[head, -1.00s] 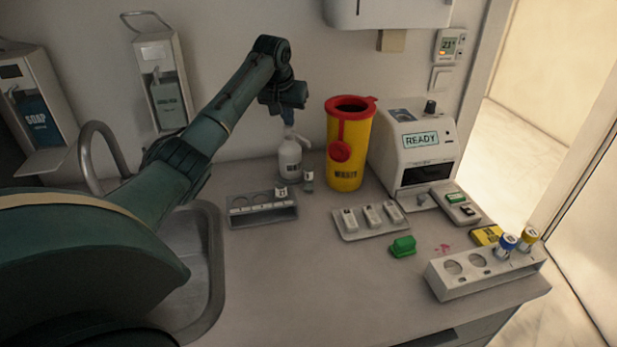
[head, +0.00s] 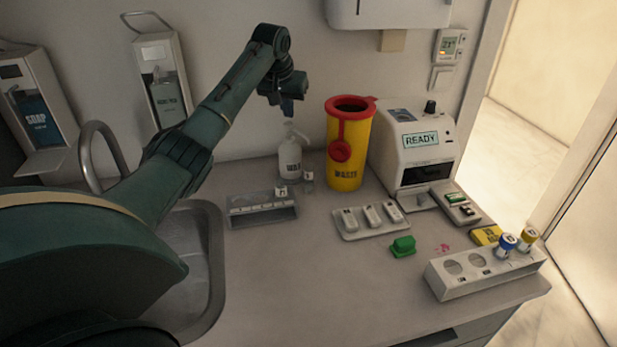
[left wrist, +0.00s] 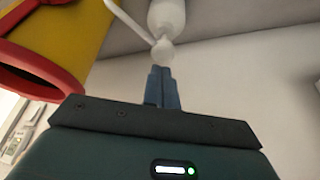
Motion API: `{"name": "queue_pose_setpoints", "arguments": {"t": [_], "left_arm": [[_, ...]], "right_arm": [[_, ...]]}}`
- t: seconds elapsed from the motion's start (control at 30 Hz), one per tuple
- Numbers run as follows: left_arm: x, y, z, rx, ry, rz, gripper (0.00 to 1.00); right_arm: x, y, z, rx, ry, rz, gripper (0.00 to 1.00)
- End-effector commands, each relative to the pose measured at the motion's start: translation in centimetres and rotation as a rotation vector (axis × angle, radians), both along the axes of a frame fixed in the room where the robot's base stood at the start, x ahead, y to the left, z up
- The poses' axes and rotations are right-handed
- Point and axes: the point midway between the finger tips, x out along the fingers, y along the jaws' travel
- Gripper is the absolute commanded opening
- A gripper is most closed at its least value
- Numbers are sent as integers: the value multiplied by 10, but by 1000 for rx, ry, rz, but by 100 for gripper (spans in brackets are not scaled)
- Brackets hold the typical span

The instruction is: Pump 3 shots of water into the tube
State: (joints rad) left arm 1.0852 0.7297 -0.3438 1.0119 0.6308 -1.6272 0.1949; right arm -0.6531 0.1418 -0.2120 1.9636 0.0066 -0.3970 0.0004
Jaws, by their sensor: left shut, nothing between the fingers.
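A white pump bottle (head: 289,160) stands upright at the back of the counter, left of the yellow bin. Its pump head and spout also show in the left wrist view (left wrist: 163,48). My left gripper (head: 287,108) is shut and empty, pointing down just above the pump head; I cannot tell whether its fingertips touch it. A small clear tube (head: 307,182) stands on the counter in front of the bottle, close under its spout side. Its contents are too small to tell. My right gripper is not in view.
A grey rack (head: 262,210) with a small capped tube stands in front of the bottle. The yellow waste bin (head: 346,155) with red rim is close on the right. Further right are a tray of cassettes (head: 350,234), a white analyzer (head: 400,150) and a tube rack (head: 480,281).

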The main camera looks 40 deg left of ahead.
Motion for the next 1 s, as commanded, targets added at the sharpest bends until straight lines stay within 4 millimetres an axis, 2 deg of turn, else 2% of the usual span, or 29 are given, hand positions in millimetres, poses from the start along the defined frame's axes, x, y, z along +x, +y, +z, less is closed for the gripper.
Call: {"name": "queue_pose_setpoints", "arguments": {"t": [0.53, 1.0], "left_arm": [[1, 0, 53, -1, -3, 0, 0], [0, 0, 58, -1, 0, 0, 0]], "right_arm": [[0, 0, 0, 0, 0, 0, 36], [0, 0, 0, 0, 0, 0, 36]]}}
